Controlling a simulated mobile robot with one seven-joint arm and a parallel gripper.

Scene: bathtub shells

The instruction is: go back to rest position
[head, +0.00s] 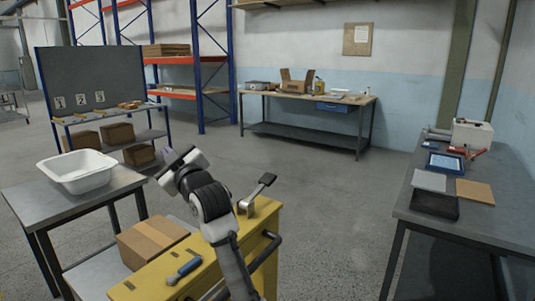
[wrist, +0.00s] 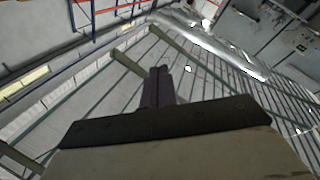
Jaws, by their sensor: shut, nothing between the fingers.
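My gripper (head: 168,156) is raised at the end of my arm, in the middle of the head view, above the floor to the right of the white tub. In the wrist view my gripper's fingers (wrist: 158,88) are together with nothing between them. The wrist camera looks up at the ceiling and upper walls. A white bathtub shell (head: 76,172) stands on a grey table (head: 25,200) at the left, apart from my gripper.
A yellow cart (head: 150,290) with a blue-handled tool (head: 184,269) is below my arm. A cardboard box (head: 150,240) sits beside it. A workbench (head: 300,97) stands at the back; a grey table (head: 480,215) with tablet and trays is at right. Floor between is clear.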

